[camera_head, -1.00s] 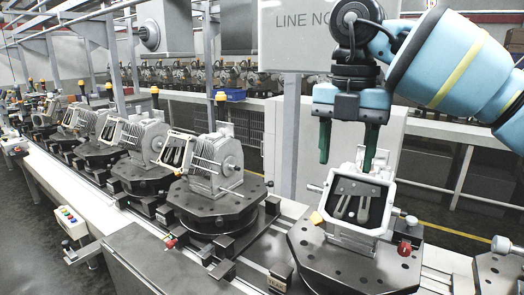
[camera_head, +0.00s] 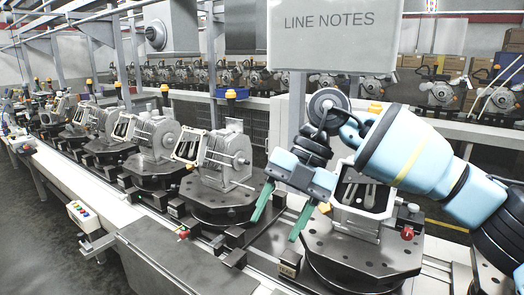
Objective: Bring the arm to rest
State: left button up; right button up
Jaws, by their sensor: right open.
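My right gripper (camera_head: 281,228) has two green fingers and a blue-black body. It is open and empty, tilted, and hangs to the left of the nearest fixture. My right arm (camera_head: 415,150), light blue with a yellow stripe, comes in from the right and passes in front of part of that fixture. A grey open-fronted housing (camera_head: 347,228) sits on the nearest dark octagonal fixture plate (camera_head: 355,255), partly hidden by my arm. My left gripper is not in view.
Several similar grey housings (camera_head: 228,160) on dark round fixtures line the conveyor to the left. A control box with coloured buttons (camera_head: 82,213) stands at the lower left. A "LINE NOTES" board (camera_head: 330,40) hangs behind. A blue bin (camera_head: 228,93) is at the back.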

jog(key=s+a+f+m+g+y, duration=0.1)
jog(key=s+a+f+y, duration=0.15)
jog(key=a+y, duration=0.35)
jog(key=s+a+f+m+g+y, duration=0.15)
jog(key=a+f+y, duration=0.25)
jog(key=y, duration=0.5)
jog(key=w+d+f+m+t+h, duration=0.1)
jog(key=d+f+m+t+h, duration=0.5)
jog(key=f+m+t, duration=0.65)
jog(key=d+f+m+t+h, duration=0.5)
jog(key=d+f+m+t, duration=0.4)
jog(key=f+m+t, duration=0.3)
jog(key=s+d+f+m+g+h, duration=0.2)
jog(key=s+d+f, duration=0.4)
jog(key=s+f, duration=0.3)
jog(key=s+d+f+m+g+h, duration=0.2)
jog(key=s+d+f+g+h, duration=0.3)
jog(key=s+f, duration=0.5)
jog(key=shift+s+d+m+g+h, duration=0.3)
jog(key=shift+s+d+m+g, duration=0.1)
jog(key=shift+s+d+g, duration=0.5)
